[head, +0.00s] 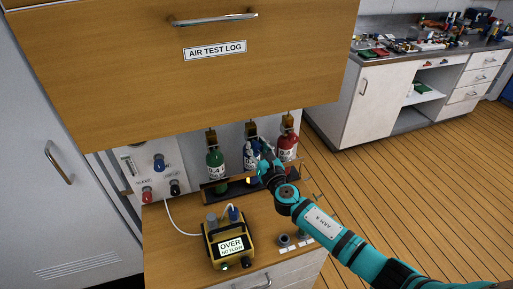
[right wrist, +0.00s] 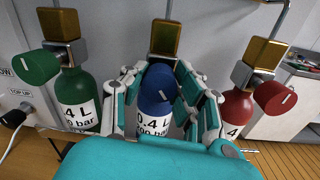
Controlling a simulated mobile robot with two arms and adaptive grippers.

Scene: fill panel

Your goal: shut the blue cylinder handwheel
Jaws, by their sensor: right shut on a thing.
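The blue cylinder (right wrist: 152,122) stands upright between a green and a red cylinder; in the head view the blue cylinder (head: 251,157) is partly behind my right gripper. Its blue handwheel (right wrist: 158,83) faces the right wrist camera and carries a pale line mark. In the head view my right gripper (head: 264,163) reaches in from the lower right. My left gripper is not in view.
The green cylinder (head: 215,162) and red cylinder (head: 288,143) stand close on either side. A yellow meter reading "OVER NO FLOW" (head: 230,246) sits on the counter in front. A wooden cabinet labelled "AIR TEST LOG" (head: 215,50) overhangs the cylinders. A panel with knobs (head: 150,172) is at left.

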